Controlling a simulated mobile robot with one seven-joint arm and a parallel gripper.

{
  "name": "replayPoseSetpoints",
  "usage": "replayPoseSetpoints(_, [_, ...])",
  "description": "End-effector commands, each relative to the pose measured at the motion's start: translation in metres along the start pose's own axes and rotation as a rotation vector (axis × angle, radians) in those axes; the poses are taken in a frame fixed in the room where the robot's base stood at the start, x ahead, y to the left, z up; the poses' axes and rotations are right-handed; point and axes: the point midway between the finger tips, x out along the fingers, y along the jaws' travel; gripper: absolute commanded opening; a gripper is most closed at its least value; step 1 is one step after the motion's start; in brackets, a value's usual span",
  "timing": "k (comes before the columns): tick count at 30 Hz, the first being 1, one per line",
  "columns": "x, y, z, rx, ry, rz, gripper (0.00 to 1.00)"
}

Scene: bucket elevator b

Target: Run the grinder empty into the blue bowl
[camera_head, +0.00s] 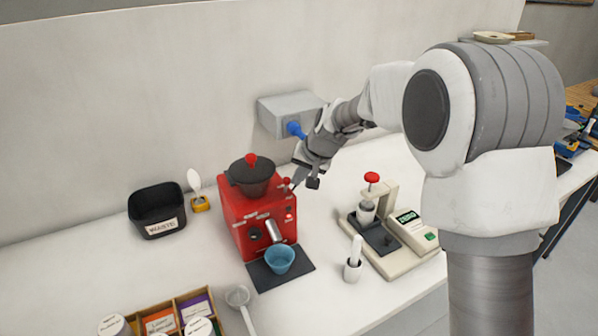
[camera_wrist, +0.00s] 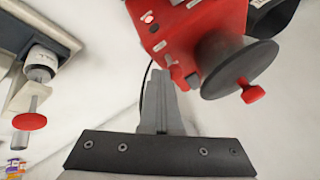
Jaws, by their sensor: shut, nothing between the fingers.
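The red grinder (camera_head: 247,222) stands on the white counter, with a dark lidded hopper (camera_head: 251,178) and a red knob on top. A red light shows on its front. The blue bowl (camera_head: 280,260) sits under the spout on a dark mat; I cannot see into it. My gripper (camera_head: 297,186) is shut and empty, just right of the grinder's upper side, near a small red-topped lever (camera_head: 286,183). In the wrist view my gripper (camera_wrist: 161,75) points toward the red grinder (camera_wrist: 200,40); whether it touches is unclear.
A black waste bin (camera_head: 157,212) stands at left. A press-like device with a red knob (camera_head: 372,178) and a display unit (camera_head: 410,228) stand at right. A grey wall box (camera_head: 284,108) with a blue plug is behind my arm. A wooden box of jars and packets (camera_head: 140,322) is at front left.

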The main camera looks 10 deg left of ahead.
Motion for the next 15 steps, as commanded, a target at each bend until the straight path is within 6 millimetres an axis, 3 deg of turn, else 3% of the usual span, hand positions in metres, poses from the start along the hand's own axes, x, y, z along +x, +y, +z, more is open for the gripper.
replayPoseSetpoints(15, [0.002, -0.013, -0.015, 0.005, -0.056, 0.044, 0.00])
